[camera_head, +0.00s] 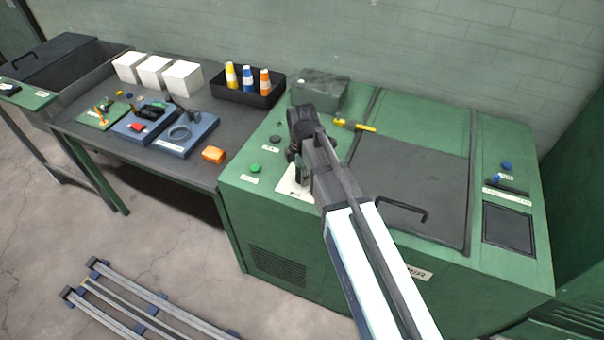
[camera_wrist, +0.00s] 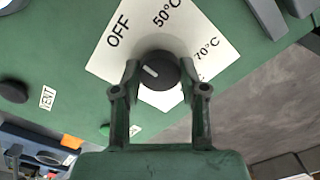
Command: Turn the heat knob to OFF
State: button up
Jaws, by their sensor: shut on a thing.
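The heat knob (camera_wrist: 159,70) is a round black dial on a white label plate (camera_wrist: 215,32) in the wrist view. The plate reads OFF, 50°C and 70°C; a lower marking is partly hidden. The knob's short white mark points left and slightly up, toward the side with OFF, though not squarely at the word. My gripper (camera_wrist: 160,76) is shut on the knob, with one finger on each side. In the head view my gripper (camera_head: 294,158) is over the plate (camera_head: 293,186), and the knob is hidden.
A black knob (camera_wrist: 14,91) beside a VENT label and a green button (camera_wrist: 105,130) sit left of the plate. A dark lid with a handle (camera_head: 403,208) lies right of my arm. A grey-green box (camera_head: 319,90) stands behind. The bench (camera_head: 112,139) left holds several trays and boxes.

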jog(key=shift+n, duration=0.4)
jog(key=o, duration=1.1)
jog(key=shift+o, duration=0.2)
notch_tip(320, 180, up, 12)
